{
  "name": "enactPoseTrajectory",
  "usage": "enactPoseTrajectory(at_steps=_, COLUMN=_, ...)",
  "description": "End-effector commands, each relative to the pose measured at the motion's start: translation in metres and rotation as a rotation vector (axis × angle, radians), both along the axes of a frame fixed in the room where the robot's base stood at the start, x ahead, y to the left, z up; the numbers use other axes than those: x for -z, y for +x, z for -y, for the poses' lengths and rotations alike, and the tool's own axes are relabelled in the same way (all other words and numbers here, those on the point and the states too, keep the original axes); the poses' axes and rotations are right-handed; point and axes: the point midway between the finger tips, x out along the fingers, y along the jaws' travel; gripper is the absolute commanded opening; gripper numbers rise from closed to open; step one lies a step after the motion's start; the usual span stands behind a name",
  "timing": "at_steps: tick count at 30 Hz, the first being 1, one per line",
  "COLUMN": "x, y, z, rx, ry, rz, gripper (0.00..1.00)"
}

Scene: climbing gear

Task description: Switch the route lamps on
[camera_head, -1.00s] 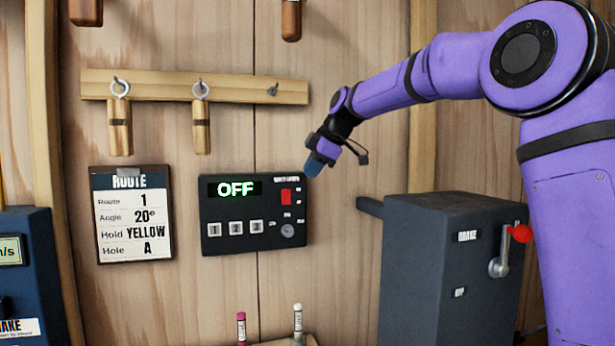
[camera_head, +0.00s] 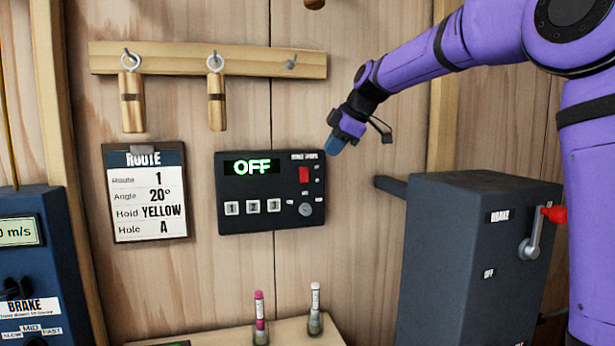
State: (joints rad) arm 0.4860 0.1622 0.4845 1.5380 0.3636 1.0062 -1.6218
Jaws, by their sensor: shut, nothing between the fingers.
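The route lamp panel (camera_head: 271,214) is a dark box on the wooden wall, and its display (camera_head: 251,167) reads OFF in green. It has a red rocker switch (camera_head: 304,174) at the upper right, white buttons 1, 2 and 3 (camera_head: 253,207) at the lower left, and a round knob (camera_head: 306,209) at the lower right. My gripper (camera_head: 331,148) is just right of and above the panel's upper right corner, pointing down-left. It is shut and empty. I cannot tell whether it touches the panel, but it appears apart from it.
A route card (camera_head: 147,228) hangs left of the panel. A wooden peg rail (camera_head: 180,60) with two hanging wooden blocks is above. A dark brake box (camera_head: 455,280) with a red-tipped lever stands at right. Two small tubes stand on a ledge (camera_head: 225,338) below.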

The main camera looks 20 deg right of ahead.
Motion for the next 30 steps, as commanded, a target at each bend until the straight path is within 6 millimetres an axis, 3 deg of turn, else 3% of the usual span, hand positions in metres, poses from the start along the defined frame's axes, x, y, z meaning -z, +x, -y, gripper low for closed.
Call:
enactPoseTrajectory(at_steps=8, x=0.012, y=0.006, z=-0.005, rx=-0.002, ry=0.0, rz=-0.002, gripper=0.0)
enactPoseTrajectory(at_steps=23, x=0.086, y=0.046, z=-0.038, rx=-0.002, ry=0.001, rz=-0.003, gripper=0.0)
enactPoseTrajectory(at_steps=30, x=0.086, y=0.075, z=-0.037, rx=-0.001, ry=0.002, rz=-0.001, gripper=0.0)
